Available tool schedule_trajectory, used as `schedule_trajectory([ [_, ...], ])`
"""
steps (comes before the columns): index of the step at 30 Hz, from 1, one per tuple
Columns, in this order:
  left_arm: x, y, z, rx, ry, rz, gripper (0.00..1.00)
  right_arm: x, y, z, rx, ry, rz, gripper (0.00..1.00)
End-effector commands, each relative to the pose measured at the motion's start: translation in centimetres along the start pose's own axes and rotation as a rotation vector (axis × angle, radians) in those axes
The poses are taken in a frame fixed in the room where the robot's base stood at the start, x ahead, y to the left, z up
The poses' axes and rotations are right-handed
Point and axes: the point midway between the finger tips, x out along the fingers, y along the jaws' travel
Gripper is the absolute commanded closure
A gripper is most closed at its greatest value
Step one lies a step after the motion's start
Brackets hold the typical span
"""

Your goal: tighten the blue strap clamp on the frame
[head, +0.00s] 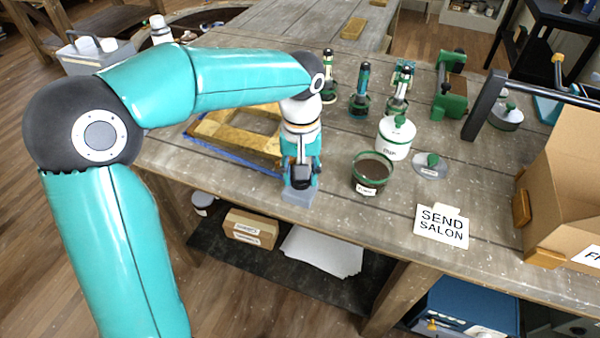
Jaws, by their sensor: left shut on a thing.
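The gilt frame (208,127) lies flat on the workbench, partly hidden behind my left arm and gripper. The blue strap clamp (232,153) shows as a thin blue band along the frame's near edge and runs toward my gripper. My left gripper (300,186) points down at the frame's near right corner, by the bench's front edge. It is shut on a pale grey-blue block at its fingertips, which looks like the clamp's tightening part; the fingers hide most of it. My right gripper is not in view.
A dark-filled glass jar (373,174) stands close right of my gripper, with a white lidded pot (396,137) behind it. Several green-handled tools stand farther back. A cardboard box (566,180) stands at right.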

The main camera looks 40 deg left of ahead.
Motion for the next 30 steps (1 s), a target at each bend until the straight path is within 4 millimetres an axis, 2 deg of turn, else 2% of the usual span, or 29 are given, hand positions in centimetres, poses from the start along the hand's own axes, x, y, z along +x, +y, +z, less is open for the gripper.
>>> schedule_trajectory([
  [7,-0.09,0.00,-0.08,-0.074,0.003,0.001,0.93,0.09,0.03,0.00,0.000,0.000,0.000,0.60],
  [21,-0.11,0.02,-0.09,-0.086,0.004,0.002,0.93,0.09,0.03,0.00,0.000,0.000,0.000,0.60],
  [22,-0.11,0.03,-0.09,-0.086,0.004,0.002,0.53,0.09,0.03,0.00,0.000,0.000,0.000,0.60],
  [26,-0.08,0.03,-0.07,-0.086,0.003,0.001,0.33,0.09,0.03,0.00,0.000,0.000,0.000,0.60],
  [30,-0.05,0.04,-0.04,-0.086,0.002,0.001,0.33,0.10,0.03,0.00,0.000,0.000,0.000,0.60],
])
